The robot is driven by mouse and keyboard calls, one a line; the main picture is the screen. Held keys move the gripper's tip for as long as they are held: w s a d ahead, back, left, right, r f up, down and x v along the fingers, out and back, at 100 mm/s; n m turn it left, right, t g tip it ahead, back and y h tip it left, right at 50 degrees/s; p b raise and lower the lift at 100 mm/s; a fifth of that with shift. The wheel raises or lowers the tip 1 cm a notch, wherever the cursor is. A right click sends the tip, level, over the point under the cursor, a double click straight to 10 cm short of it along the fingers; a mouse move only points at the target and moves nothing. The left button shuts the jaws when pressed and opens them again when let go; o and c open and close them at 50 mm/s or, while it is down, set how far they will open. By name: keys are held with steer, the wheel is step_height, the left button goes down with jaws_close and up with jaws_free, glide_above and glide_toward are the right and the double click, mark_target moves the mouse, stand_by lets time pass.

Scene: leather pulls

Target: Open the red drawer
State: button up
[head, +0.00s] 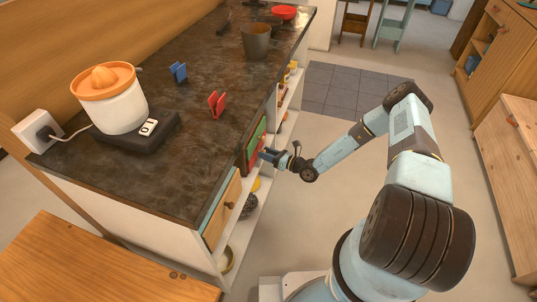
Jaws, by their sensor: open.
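The red drawer (254,153) shows as a small red patch on the long side of the dark-topped counter, below its edge. A green panel (258,131) sits right beside it. My gripper (266,154) is at the red front, with its fingers pointing left toward the counter. The gripper is open. The fingertips and any leather pull are too small and partly hidden, so I cannot tell whether they touch. How far the drawer stands out is unclear.
A wooden drawer (222,212) with a round knob is nearer on the same counter. Open shelves below hold bowls and other items. A juicer (117,105), red stand (216,103) and blue stand (179,72) are on the countertop (150,170). Wooden cabinets (508,150) stand right.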

jaws_close()
stand_by(0.3)
steer(key=shift+s, duration=0.1)
